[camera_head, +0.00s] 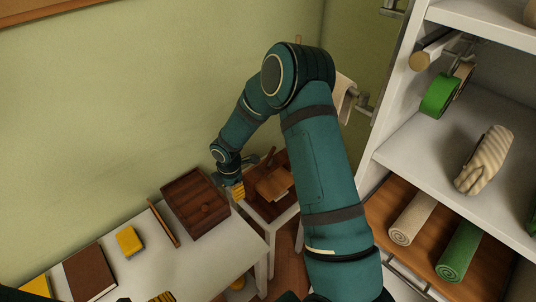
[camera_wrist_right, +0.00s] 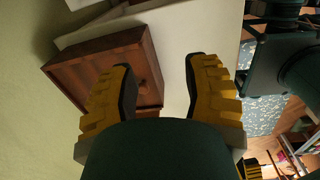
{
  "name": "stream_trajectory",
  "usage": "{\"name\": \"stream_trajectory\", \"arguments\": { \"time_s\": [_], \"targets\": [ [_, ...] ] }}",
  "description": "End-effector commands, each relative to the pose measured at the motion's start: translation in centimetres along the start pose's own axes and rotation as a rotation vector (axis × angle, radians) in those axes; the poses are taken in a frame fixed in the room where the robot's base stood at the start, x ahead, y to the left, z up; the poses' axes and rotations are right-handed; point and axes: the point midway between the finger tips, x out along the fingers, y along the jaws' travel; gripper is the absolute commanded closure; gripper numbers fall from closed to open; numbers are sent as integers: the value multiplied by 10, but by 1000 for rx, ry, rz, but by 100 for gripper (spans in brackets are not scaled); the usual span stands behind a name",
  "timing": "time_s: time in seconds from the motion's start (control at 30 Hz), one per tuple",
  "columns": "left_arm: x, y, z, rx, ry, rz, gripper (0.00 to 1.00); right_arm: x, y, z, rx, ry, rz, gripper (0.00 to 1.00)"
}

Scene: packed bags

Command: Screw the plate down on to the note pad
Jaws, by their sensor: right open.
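A wooden press-like piece (camera_head: 273,184) stands on a low white stand in the head view, with a brown bar or handle above it. Its plate and any note pad in it cannot be told apart here, as my right arm hides part of it. My right gripper (camera_head: 237,191) is just left of this piece, near the right side of a dark wooden box (camera_head: 195,204). In the right wrist view the two yellow fingers of the right gripper (camera_wrist_right: 158,68) are wide apart with nothing between them. A yellow ribbed tip of my left gripper (camera_head: 161,297) shows at the bottom edge.
The white table (camera_head: 190,262) holds a brown book (camera_head: 90,271), a yellow block (camera_head: 130,241) and a thin wooden stick (camera_head: 164,224). The table's front middle is clear.

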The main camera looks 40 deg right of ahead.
Motion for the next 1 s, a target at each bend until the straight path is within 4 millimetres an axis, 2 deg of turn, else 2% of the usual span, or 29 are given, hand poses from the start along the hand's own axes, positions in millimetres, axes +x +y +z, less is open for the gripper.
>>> {"name": "stream_trajectory", "arguments": {
  "time_s": [0.03,0.1,0.2,0.3,0.4,0.57,1.0],
  "targets": [
    [-3,1,-1,-1,2,0,3,-18,18,27,-116,-76,4,52],
    [-5,2,-2,-1,4,0,3,-40,36,62,-273,-180,-18,52],
    [-7,2,-3,-2,7,-1,3,-68,53,102,-434,-301,-64,52],
    [-8,3,-4,-2,8,-1,3,-88,62,127,-527,-376,-106,52],
    [-8,3,-4,-3,8,-1,3,-95,65,138,-568,-408,-128,52],
    [-5,2,-3,-2,7,-1,3,-84,65,145,-575,-412,-135,52],
    [7,-3,2,1,-5,0,3,-6,64,178,-573,-410,-134,52]
  ]
}}
